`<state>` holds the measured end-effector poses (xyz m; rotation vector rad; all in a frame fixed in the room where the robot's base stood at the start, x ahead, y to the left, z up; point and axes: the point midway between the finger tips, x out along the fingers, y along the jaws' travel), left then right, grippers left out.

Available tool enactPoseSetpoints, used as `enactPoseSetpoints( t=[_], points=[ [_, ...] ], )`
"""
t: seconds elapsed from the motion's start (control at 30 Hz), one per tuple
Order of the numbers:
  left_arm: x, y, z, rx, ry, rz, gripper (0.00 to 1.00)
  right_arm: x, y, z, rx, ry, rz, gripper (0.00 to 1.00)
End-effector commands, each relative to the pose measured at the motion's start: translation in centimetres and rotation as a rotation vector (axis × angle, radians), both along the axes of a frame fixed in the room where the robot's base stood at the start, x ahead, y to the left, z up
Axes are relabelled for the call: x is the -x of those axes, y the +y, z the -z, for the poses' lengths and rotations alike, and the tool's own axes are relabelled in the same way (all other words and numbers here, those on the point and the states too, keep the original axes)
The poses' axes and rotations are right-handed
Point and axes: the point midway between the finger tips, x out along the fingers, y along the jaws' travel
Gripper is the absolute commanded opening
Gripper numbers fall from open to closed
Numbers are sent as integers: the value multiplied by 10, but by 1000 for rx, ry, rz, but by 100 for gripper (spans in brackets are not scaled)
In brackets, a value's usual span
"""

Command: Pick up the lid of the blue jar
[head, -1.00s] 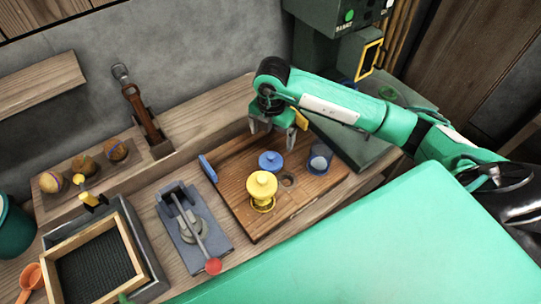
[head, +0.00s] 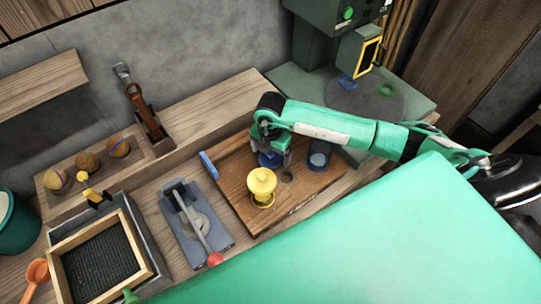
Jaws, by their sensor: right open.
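The blue lid (head: 268,160) sits on the wooden board (head: 233,192), mostly hidden by my right gripper. My right gripper (head: 270,163) is open and has come down over the blue lid, its fingers on either side of it. I cannot tell whether the fingers touch it. A blue-grey jar (head: 319,154) stands on the board just right of the gripper. A yellow jar with a yellow lid (head: 262,183) stands in front of the blue lid. My left gripper is not in view.
A grey lever press (head: 196,223) with a red knob stands left of the board. A wooden-framed sieve (head: 100,262), an orange scoop (head: 37,270) and several round balls (head: 88,162) are further left. A green machine (head: 328,35) stands behind on the right.

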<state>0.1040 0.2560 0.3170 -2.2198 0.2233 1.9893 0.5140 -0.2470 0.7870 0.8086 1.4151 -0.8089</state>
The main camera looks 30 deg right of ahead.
Motion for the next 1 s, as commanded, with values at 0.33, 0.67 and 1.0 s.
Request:
enactPoseSetpoints(
  t=[0.33,0.67,1.0],
  points=[
    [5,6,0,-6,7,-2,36,0,0,-1,0,0,0,49],
    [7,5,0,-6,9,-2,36,0,0,-3,0,0,0,49],
    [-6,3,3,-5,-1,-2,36,-2,0,-45,-1,-5,-1,49]
  ],
)
